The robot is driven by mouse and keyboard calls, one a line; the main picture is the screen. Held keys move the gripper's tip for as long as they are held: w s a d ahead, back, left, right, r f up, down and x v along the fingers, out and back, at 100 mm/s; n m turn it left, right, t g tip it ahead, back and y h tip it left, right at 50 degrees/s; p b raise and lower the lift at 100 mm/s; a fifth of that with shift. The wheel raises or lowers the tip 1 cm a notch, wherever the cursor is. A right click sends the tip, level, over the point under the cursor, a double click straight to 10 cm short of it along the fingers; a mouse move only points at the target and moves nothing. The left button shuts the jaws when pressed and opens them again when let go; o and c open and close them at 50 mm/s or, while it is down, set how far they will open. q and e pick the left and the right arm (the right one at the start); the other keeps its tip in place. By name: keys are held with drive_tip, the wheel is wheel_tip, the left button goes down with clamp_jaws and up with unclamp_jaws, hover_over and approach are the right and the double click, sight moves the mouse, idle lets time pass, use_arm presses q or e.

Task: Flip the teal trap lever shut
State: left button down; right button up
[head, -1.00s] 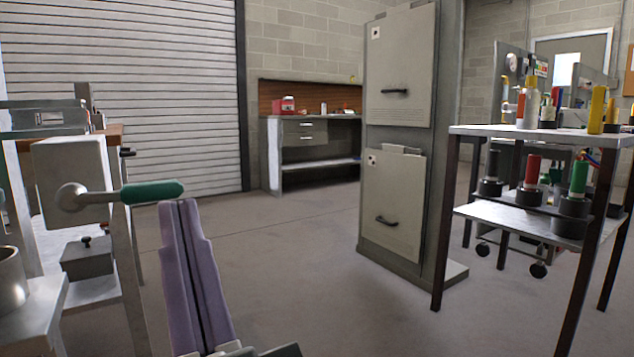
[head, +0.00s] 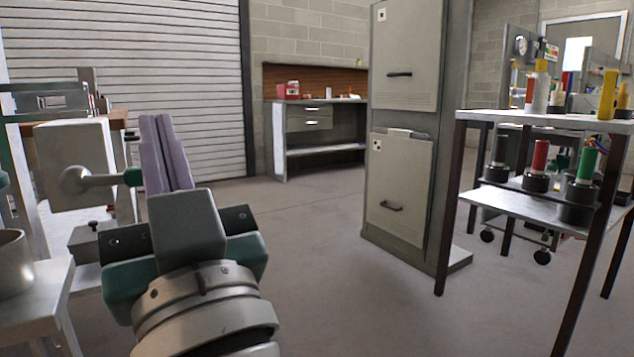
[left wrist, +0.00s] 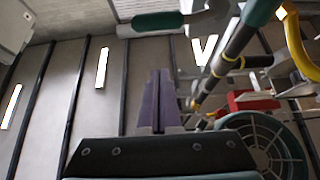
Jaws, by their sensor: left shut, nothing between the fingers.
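The trap lever is a pale metal arm (head: 100,181) on a round pivot, on the side of a grey box (head: 75,160) at the left of the head view. Its teal grip (head: 133,177) is mostly hidden behind my left gripper (head: 157,122). The lever sticks out sideways to the right, about level. In the left wrist view the teal grip (left wrist: 157,22) lies crosswise beyond the tips of my left gripper (left wrist: 160,76). The purple fingers are shut together and empty. I cannot tell whether they touch the grip. My right gripper is not in view.
Another teal-ended handle (left wrist: 260,10) and a yellow pipe (left wrist: 300,45) show in the left wrist view. A metal cup (head: 12,265) stands on a ledge at the left. A tall cabinet (head: 405,170) and a two-tier table (head: 500,117) stand to the right. The floor between is clear.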

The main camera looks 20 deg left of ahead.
sight(125, 177)
use_arm(q)
drive_tip(key=w+a+f+b, duration=0.2)
drive_tip(key=b, duration=0.1)
drive_tip(key=shift+a+f, duration=0.1)
drive_tip(key=shift+f, duration=0.2)
idle(0.3)
drive_tip(key=shift+f+m+t+h+p, duration=0.15)
drive_tip(key=shift+m+t+h+p, duration=0.3)
drive_tip(key=shift+m+p, duration=0.35)
drive_tip(key=shift+f+m, duration=0.1)
drive_tip(key=shift+m, duration=0.2)
